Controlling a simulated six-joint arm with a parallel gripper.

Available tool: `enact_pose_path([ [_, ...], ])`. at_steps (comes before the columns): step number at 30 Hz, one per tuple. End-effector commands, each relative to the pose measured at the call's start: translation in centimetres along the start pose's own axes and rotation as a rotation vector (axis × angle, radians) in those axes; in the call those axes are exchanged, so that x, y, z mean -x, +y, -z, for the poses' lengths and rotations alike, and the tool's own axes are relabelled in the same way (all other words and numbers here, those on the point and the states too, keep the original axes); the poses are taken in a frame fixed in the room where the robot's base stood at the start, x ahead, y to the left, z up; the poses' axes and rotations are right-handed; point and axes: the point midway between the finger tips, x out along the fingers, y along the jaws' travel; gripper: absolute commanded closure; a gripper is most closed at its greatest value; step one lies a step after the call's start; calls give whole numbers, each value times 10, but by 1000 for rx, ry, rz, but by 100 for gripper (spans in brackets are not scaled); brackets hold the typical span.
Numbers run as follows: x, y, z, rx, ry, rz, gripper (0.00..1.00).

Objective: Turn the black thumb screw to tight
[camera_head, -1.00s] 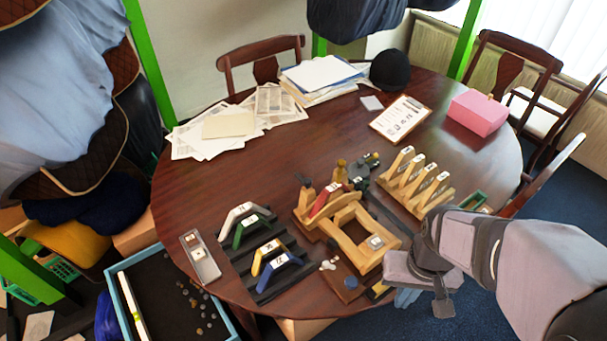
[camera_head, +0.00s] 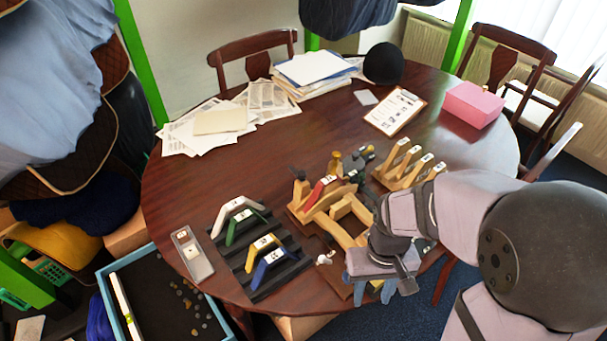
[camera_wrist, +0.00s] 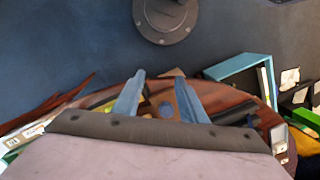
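My gripper (camera_head: 373,292) hangs over the front right edge of the table (camera_head: 190,140). In the wrist view its two blue fingers (camera_wrist: 158,98) are apart with nothing held between them. A wooden fixture (camera_head: 345,240) with a red saddle piece (camera_head: 320,192) stands left of and behind the gripper; my arm hides its right part. A dark knob-like part (camera_head: 297,173) shows at the fixture's left post, and dark parts (camera_head: 365,155) stand behind it. I cannot tell which is the black thumb screw.
A black ribbed rack (camera_head: 285,275) holds white, green, yellow and blue saddles to the left. A wooden rack of several pieces (camera_head: 405,165) stands behind my arm. A blue-rimmed tray (camera_head: 108,290) sits at the lower left. The table's middle left is clear.

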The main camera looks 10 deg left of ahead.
Motion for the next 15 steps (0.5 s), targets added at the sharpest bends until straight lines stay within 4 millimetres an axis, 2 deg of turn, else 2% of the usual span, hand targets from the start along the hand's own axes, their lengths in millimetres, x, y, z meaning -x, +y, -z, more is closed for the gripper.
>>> enact_pose_path([
  [1,-8,-9,24,27,17,0,62],
  [3,-7,-21,57,50,49,5,62],
  [8,7,-52,134,103,144,28,62],
  [11,27,-71,182,145,221,47,62],
  [15,74,-89,241,204,345,73,62],
])
